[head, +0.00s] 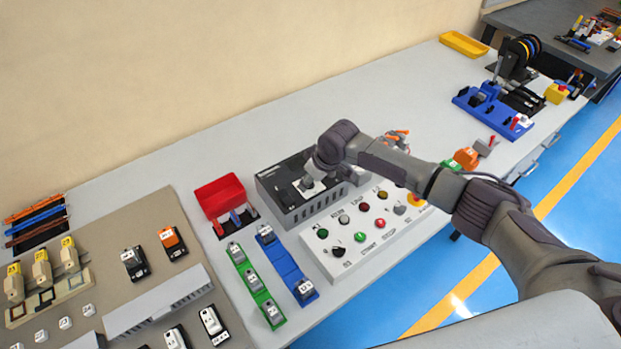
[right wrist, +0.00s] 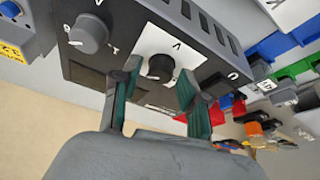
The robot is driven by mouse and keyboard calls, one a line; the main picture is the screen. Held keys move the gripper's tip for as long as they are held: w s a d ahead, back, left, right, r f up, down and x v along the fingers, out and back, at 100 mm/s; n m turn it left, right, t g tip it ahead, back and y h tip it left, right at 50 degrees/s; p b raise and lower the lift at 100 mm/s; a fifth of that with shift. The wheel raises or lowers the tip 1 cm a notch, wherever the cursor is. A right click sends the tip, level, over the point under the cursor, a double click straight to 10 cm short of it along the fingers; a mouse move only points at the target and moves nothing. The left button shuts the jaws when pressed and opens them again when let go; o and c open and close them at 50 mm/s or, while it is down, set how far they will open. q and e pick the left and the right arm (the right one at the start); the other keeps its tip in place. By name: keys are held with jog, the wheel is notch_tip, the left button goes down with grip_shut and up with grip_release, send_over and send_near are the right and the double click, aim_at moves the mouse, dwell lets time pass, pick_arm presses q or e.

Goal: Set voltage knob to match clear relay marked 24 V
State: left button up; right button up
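A dark grey box (head: 295,212) with vents stands at the middle of the bench. In the right wrist view its panel carries a dark voltage knob (right wrist: 160,67) on a white plate marked V, and a larger grey knob (right wrist: 88,34) beside it. My right gripper (right wrist: 160,72) is open, with one finger on each side of the dark knob; contact cannot be told. My left gripper is not in view.
A white button panel (head: 350,250) lies just in front of the box. A red bin (head: 218,195), green rail (head: 258,290) and blue rail (head: 285,265) are at its left. A blue fixture (head: 490,112) and yellow tray (head: 463,44) stand far right. The bench behind the box is clear.

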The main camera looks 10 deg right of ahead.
grip_shut()
jog(key=shift+n, duration=0.3)
jog(key=shift+f+n+g+y+b, duration=0.15)
jog(key=shift+n+g+y+b, duration=0.15)
jog(key=shift+n+b, duration=0.6)
jog(key=n+g+b, duration=0.1)
jog(key=n+b, duration=0.2)
jog(key=shift+w+y, duration=0.15)
jog(key=shift+y, duration=0.25)
jog(key=n+g+b, duration=0.1)
jog(key=n+b, duration=0.2)
jog(key=n, duration=0.1)
jog(key=shift+g+b, duration=0.3)
jog(key=shift+b, duration=0.05)
jog(key=shift+w+d+n+g+b, duration=0.1)
jog(key=shift+n+g+b, duration=0.3)
jog(key=shift+n+b, duration=0.6)
jog(key=shift+r+n, duration=0.2)
jog(key=shift+n, duration=0.1)
